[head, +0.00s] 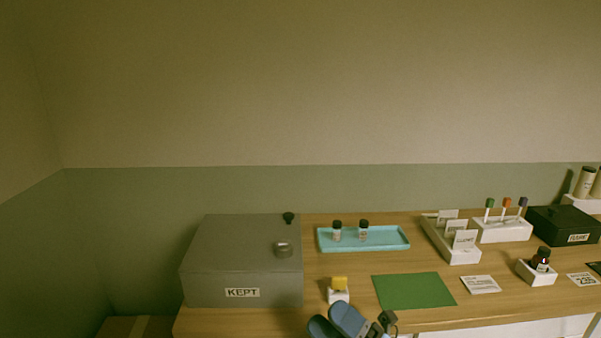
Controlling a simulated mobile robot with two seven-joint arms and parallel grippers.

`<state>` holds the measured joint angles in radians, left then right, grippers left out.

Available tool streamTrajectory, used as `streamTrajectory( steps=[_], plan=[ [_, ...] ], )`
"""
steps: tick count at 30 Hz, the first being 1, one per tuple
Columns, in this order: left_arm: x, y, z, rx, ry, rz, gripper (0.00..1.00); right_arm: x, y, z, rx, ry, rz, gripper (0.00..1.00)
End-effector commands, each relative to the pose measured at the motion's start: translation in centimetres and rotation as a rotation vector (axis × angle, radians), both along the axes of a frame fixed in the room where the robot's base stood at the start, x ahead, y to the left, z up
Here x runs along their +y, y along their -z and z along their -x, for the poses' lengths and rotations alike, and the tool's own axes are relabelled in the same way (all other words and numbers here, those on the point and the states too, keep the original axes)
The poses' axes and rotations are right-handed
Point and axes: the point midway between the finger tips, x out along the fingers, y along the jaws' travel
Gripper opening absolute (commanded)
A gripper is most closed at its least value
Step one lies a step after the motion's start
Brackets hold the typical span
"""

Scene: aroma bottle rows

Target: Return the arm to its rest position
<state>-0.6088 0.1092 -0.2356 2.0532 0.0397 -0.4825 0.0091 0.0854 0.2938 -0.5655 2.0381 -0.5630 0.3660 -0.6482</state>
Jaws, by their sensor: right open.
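Most of that arm is cut off by the frame. It is below a white block with a yellow top (339,285) and apart from it. My left gripper is not in view.
The wooden table (250,322) carries a grey KEPT box (225,262), a teal tray (387,239) with two small bottles, a green mat (415,291), white card and tester holders (503,233), a dark bottle (541,258) in a white holder and a black box (563,222).

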Motion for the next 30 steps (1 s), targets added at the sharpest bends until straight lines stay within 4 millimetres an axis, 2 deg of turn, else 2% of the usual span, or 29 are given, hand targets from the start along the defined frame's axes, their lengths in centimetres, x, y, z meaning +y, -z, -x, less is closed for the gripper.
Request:
streamTrajectory(
  steps=[1,5,6,9,12,15,20,21,22,30],
  plan=[
    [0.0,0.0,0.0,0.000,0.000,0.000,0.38,-1.4,2.8,-0.4,0.190,0.035,-0.074,0.65],
    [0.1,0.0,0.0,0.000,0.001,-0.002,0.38,-5.3,10.6,-0.5,0.682,0.127,-0.292,0.65],
    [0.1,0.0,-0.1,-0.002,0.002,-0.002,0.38,-6.6,13.3,0.1,0.830,0.159,-0.364,0.65],
    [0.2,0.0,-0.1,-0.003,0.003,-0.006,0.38,-9.2,19.5,2.4,1.147,0.236,-0.530,0.65],
    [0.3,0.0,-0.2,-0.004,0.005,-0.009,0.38,-11.0,24.4,5.3,1.390,0.304,-0.671,0.65],
    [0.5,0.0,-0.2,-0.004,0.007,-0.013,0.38,-12.4,28.3,8.5,1.586,0.371,-0.792,0.65],
    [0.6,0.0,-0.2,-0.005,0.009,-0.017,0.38,-14.1,33.3,14.1,1.848,0.476,-0.970,0.65],
    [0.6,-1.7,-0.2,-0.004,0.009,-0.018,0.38,-14.2,31.5,14.1,1.852,0.477,-0.978,0.65],
    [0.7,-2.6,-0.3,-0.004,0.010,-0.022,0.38,-14.2,30.5,14.0,1.844,0.475,-0.971,0.65],
    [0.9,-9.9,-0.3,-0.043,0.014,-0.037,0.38,-14.6,24.0,14.2,1.813,0.478,-0.940,0.65]
  ],
)
